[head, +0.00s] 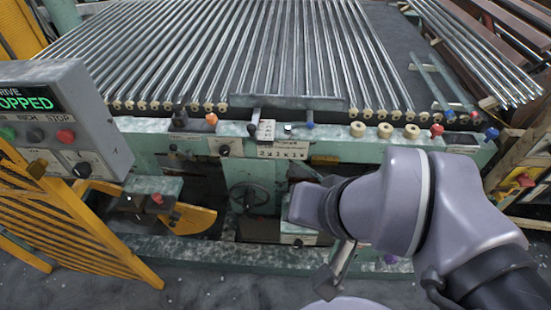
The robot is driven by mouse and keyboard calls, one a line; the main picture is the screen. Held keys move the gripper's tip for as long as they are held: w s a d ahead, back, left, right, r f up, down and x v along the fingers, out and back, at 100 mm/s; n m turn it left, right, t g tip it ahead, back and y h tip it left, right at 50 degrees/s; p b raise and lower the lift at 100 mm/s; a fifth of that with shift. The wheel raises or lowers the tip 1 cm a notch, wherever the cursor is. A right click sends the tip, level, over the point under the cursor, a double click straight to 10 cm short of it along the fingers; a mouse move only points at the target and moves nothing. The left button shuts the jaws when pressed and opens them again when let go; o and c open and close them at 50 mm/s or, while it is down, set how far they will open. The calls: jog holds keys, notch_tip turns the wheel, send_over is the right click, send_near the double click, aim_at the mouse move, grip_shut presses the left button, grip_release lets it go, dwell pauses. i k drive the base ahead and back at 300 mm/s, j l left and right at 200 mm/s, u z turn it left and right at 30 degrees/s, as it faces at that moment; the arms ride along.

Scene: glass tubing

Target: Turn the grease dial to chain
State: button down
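No label that I can read marks a grease dial or a chain setting. A dark round knob on a pale plate (224,150) is on the green machine front, left of centre. Which of these is the grease dial, I cannot tell. My gripper (310,206) is at the end of my purple-grey arm, low in front of the machine and right of these knobs. Its fingers cannot be made out.
The grey control box (62,110) carries a green "STOPPED" display and buttons. Glass tubes (230,55) cover the machine top. A handwheel (249,197) shows below the front. A yellow slatted guard (70,235) stands at the lower left. Small levers and cream rollers (385,131) line the ledge.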

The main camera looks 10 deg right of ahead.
aim_at(298, 243)
jog(key=k+j+z, duration=0.15)
jog(key=j, duration=0.3)
jog(key=k+j+z, duration=0.2)
jog(key=j, duration=0.2)
jog(key=k+j+z, duration=0.15)
jog(key=j, duration=0.25)
jog(key=k+j+z, duration=0.2)
jog(key=j, duration=0.2)
jog(key=i+l, duration=0.15)
jog(key=i, duration=0.15)
jog(key=i+l+u, duration=0.15)
jog(key=i, duration=0.15)
